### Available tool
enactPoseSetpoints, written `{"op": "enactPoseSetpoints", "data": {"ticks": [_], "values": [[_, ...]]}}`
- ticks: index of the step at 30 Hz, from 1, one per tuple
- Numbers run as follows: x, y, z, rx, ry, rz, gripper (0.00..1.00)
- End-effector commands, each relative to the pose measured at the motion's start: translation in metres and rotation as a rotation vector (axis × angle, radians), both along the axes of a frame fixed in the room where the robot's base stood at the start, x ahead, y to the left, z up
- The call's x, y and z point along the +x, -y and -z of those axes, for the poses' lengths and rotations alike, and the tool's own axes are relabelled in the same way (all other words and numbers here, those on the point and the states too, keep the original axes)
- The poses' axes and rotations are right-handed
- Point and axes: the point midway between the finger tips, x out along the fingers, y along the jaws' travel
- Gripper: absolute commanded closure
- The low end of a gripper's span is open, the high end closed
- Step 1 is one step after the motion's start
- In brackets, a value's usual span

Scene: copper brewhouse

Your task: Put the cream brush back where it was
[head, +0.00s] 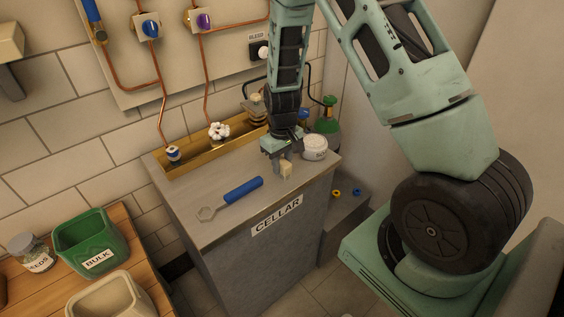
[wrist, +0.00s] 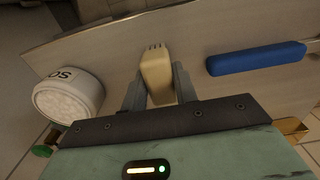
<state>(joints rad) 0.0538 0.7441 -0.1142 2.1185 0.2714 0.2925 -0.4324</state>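The cream brush (head: 286,170) is a small pale block at the front of the grey counter top (head: 215,223). My gripper (head: 281,156) is right above it in the head view, pointing down. In the wrist view the brush (wrist: 156,72) lies between the two fingers (wrist: 158,88), which appear to touch it on both sides. Dark short prongs or bristles show at its far end. I cannot tell whether it touches the counter or hangs just above it.
A white round tub (head: 314,149) stands right of my gripper. A blue-handled wrench (head: 241,189) lies to the left. A brass trough (head: 190,163) with fittings runs along the back. A green bin (head: 88,243) and a beige bin (head: 112,297) are at lower left.

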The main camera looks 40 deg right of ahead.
Motion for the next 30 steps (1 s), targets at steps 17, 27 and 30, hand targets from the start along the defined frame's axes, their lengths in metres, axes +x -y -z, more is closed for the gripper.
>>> {"op": "enactPoseSetpoints", "data": {"ticks": [17, 27, 30], "values": [[0.0, 0.0, 0.0, 0.0, 0.0, 0.0, 0.41], [0.0, 0.0, -0.005, 0.0, 0.0, 0.0, 0.41], [0.0, 0.0, -0.012, 0.0, 0.001, 0.0, 0.41]]}}
